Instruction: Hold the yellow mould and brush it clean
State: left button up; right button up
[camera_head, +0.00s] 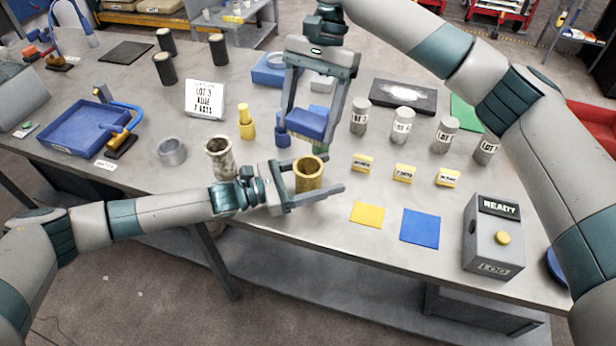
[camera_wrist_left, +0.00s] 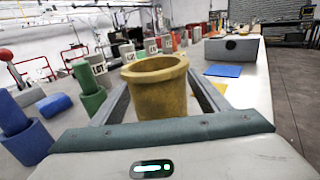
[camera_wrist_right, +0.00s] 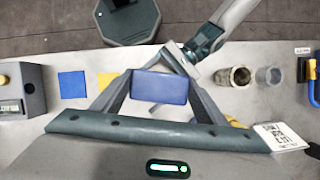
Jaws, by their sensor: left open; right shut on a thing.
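The yellow mould (camera_head: 308,178), an open-topped hollow cylinder, stands upright between the fingers of my left gripper (camera_head: 316,182). That gripper is open, with one finger on each side of the mould. In the left wrist view the mould (camera_wrist_left: 155,92) fills the space between the fingers; whether it touches either one I cannot tell. The block also shows between the fingers in the right wrist view (camera_wrist_right: 160,87).
Yellow (camera_head: 364,215) and blue squares (camera_head: 420,226) lie to the right, before the grey box (camera_head: 494,238). Labelled grey cylinders (camera_head: 402,125) stand behind small yellow blocks (camera_head: 404,173).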

pick_arm(q)
jog(key=shift+w+d, duration=0.2)
jog(key=shift+d, duration=0.25)
jog(key=c, duration=1.1)
jog(key=shift+c, duration=0.2)
pick_arm(e)
jog(key=shift+s+d+f, duration=0.15)
jog(key=shift+d+f, duration=0.1)
jog(key=shift+d, duration=0.2)
jog(key=shift+s+d+f, duration=0.15)
jog(key=shift+d+f, duration=0.1)
jog(key=shift+d, duration=0.2)
